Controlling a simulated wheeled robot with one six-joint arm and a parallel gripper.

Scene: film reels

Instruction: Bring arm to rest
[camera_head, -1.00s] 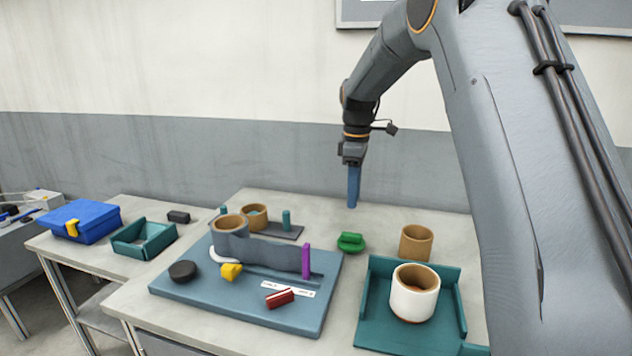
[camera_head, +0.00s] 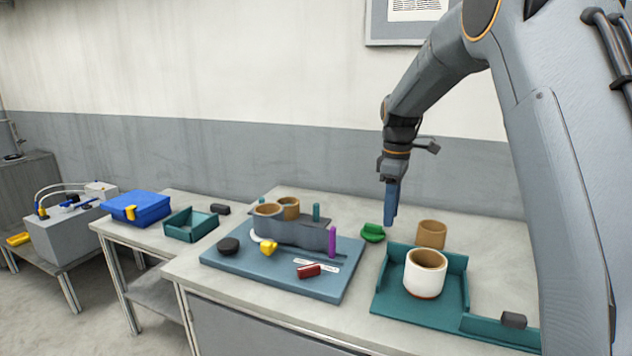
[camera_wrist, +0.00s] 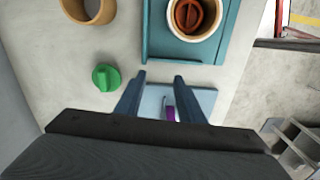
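My gripper (camera_head: 391,203) hangs pointing down above the back of the table, near the green knob-like piece (camera_head: 373,232). In the wrist view its two blue fingers (camera_wrist: 160,78) stand apart with nothing between them at the tips. The fingers are well above the tabletop and touch nothing that I can see. A purple upright piece (camera_wrist: 170,113) shows far below between the fingers. My arm reaches in from the right, bent at the elbow.
A blue-grey board (camera_head: 225,257) holds a reel fixture (camera_head: 300,233) and small coloured parts. A teal tray (camera_head: 392,302) holds a white cup (camera_head: 425,273); a tan ring (camera_head: 431,234) stands behind it. A side table at left carries a blue box (camera_head: 135,208) and teal bin (camera_head: 178,232).

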